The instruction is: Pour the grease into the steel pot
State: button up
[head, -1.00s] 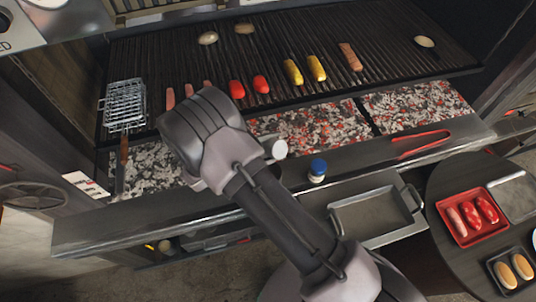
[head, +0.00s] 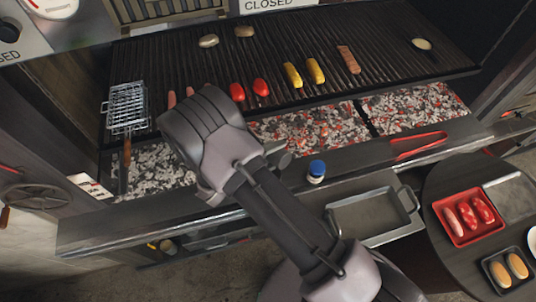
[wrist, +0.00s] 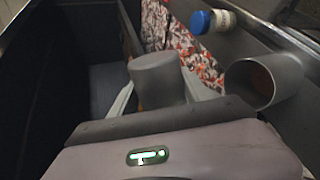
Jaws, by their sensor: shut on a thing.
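My gripper (wrist: 160,92) is shut on a smooth grey can (wrist: 158,70), most likely the grease can, in the wrist view. The can lies tipped over, roughly level. Its contents are not visible. In the head view my arm seems to hide the pot.
A blue-capped jar (head: 317,170) stands on the ledge right of my wrist. Red tongs (head: 420,145) lie farther right. Behind are glowing coals (head: 310,128) and the grate (head: 330,40) with food. A steel tray (head: 370,217) and a round table (head: 450,190) are at front right.

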jog(key=shift+s+d+f+m+t+y+p, duration=0.35)
jog(key=shift+m+t+y+p, duration=0.2)
jog(key=shift+m, duration=0.35)
notch_tip(320, 180, down, 2)
jog(key=m+b, duration=0.1)
jog(key=t+b, duration=0.1)
jog(key=b, duration=0.1)
jog(key=shift+s+d+f+m+y, duration=0.15)
jog(key=shift+m+y, duration=0.2)
jog(key=shift+m, duration=0.05)
jog(key=s+d+f+m+t+y+b, duration=0.1)
jog(key=s+d+f+m+t+b, duration=0.2)
jog(key=m+b, duration=0.8)
jog(key=shift+s+d+f+t+y+b, duration=0.4)
jog(key=shift+f+t+b, duration=0.65)
jog(key=shift+b, duration=5.25)
jog(key=shift+d+r, duration=0.1)
